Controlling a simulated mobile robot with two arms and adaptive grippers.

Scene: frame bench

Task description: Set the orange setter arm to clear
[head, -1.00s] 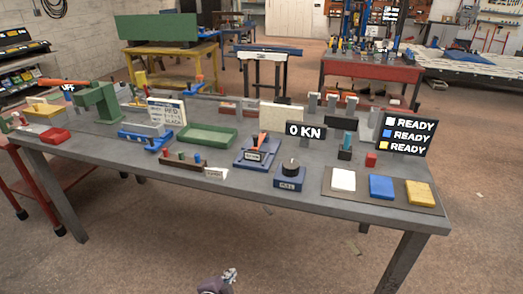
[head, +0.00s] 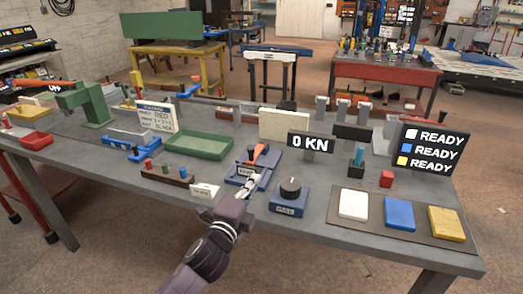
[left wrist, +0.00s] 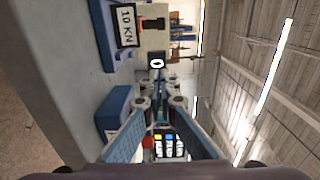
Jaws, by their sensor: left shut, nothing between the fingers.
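The orange setter arm (head: 258,151) stands tilted on a blue base (head: 265,178) with a small white label, near the middle of the bench in the head view. In the left wrist view, the label (left wrist: 127,25) reads 10 KN. My left gripper (head: 252,181) is shut and empty. It is just in front of the blue base, below the setter arm in the picture; whether it touches the base I cannot tell. In the left wrist view, my fingers (left wrist: 158,84) come together ahead. My right gripper is not in view.
A blue box with a black knob (head: 290,188) stands just right of the gripper. A 0 KN display (head: 310,144) stands behind. White, blue and yellow pads lie on a mat (head: 372,227) at right. A green tray (head: 200,146) and a peg rack (head: 166,175) are at left.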

